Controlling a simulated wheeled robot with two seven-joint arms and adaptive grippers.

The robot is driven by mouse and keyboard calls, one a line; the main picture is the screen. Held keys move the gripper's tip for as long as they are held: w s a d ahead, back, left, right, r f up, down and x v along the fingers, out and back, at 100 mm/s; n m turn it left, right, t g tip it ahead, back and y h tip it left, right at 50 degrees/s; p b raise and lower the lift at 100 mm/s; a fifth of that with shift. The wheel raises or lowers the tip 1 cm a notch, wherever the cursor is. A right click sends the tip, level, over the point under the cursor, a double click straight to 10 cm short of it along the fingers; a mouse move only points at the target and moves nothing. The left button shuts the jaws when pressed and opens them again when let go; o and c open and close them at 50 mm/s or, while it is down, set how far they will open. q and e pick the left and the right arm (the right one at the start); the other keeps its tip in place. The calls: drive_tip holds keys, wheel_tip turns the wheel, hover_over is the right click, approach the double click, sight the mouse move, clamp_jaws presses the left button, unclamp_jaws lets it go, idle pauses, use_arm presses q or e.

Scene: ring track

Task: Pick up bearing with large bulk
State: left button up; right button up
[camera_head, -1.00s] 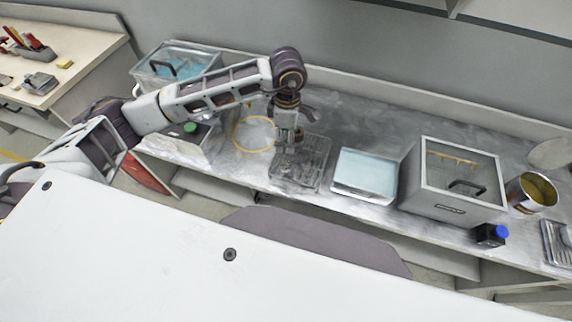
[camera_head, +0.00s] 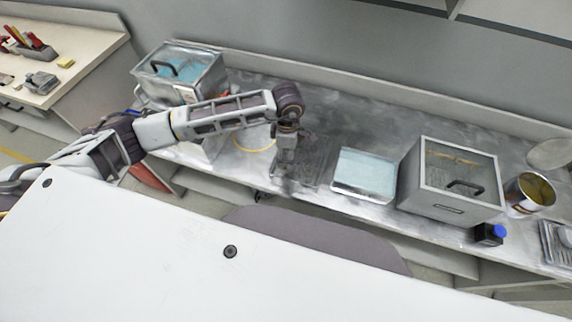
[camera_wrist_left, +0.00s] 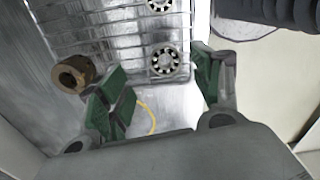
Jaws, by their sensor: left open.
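In the left wrist view, one silver ball bearing (camera_wrist_left: 163,61) lies on a wire basket (camera_wrist_left: 95,28), and a second bearing (camera_wrist_left: 159,5) is cut by the top edge. A brown-bronze ring with a hole (camera_wrist_left: 73,74) is beside the left finger. I cannot tell which is bulkiest. My left gripper (camera_wrist_left: 158,86) is open and empty, its green pads apart, with the first bearing just beyond the gap. In the head view, the left gripper (camera_head: 284,172) points down over the basket (camera_head: 318,165); the bearings are too small to tell there. My right gripper is not in view.
A pale blue tray (camera_head: 365,172) and a grey lidded box (camera_head: 448,208) stand right of the basket. A yellow ring (camera_head: 240,147) lies left of it. A glass-lidded box (camera_head: 205,80) stands at the back left. A tin (camera_head: 518,204) is farther right.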

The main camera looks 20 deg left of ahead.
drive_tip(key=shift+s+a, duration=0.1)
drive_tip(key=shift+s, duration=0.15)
use_arm(q)
drive_tip(key=shift+s+f, duration=0.15)
drive_tip(key=shift+f, duration=0.35)
drive_tip(key=f+p, duration=0.1)
drive_tip(key=f, duration=0.2)
drive_tip(key=shift+s+d+f, duration=0.1)
drive_tip(key=shift+s+f, duration=0.1)
drive_tip(key=shift+f, duration=0.4)
drive_tip(key=c, duration=1.2)
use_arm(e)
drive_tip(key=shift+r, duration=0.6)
